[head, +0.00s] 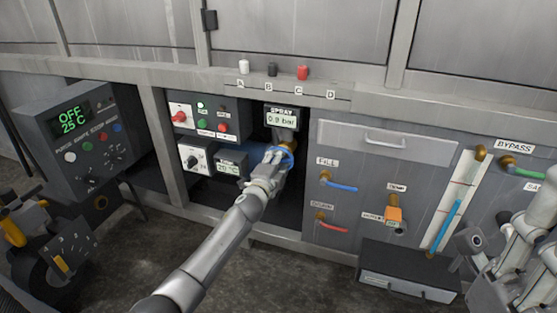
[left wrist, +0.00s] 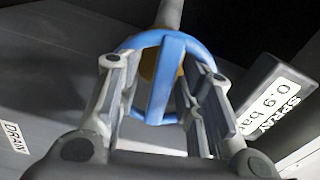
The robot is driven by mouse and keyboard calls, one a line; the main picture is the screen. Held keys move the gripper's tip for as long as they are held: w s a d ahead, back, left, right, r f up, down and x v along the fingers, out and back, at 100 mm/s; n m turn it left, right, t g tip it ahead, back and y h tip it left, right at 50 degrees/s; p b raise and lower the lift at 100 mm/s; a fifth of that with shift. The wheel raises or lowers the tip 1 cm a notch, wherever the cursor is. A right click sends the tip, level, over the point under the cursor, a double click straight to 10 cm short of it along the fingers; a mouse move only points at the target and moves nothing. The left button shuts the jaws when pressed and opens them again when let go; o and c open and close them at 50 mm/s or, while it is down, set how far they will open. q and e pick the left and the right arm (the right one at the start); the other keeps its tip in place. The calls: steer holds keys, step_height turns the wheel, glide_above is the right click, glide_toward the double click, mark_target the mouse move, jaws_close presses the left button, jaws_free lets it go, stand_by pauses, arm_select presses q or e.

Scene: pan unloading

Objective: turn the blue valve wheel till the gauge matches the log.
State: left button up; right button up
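The blue valve wheel (head: 286,156) sits in the dark recess below the spray gauge, mostly behind my left gripper (head: 270,170). In the left wrist view the blue wheel (left wrist: 158,85) shows its rim and a broad spoke. My left gripper (left wrist: 162,70) is open, with one finger on each side of the spoke and visible gaps to it. The spray gauge (head: 281,117) reads 0.9 bar; it also shows tilted in the left wrist view (left wrist: 277,97). My right arm (head: 525,240) is at the right edge; its fingers are not clear. I see no log.
A control box (head: 80,130) at the left reads OFF 25 C. Button and knob panels (head: 205,118) stand left of the recess. A grey panel (head: 360,165) with fill and drain handles is on the right. A dark drawer box (head: 408,275) juts out low. Three small knobs line the ledge.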

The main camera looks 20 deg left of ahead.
arm_select(q)
steer(key=shift+s, duration=0.1)
steer(key=s, duration=1.1)
steer(key=shift+s+a, duration=0.25)
steer(key=shift+s, duration=0.15)
stand_by(0.3)
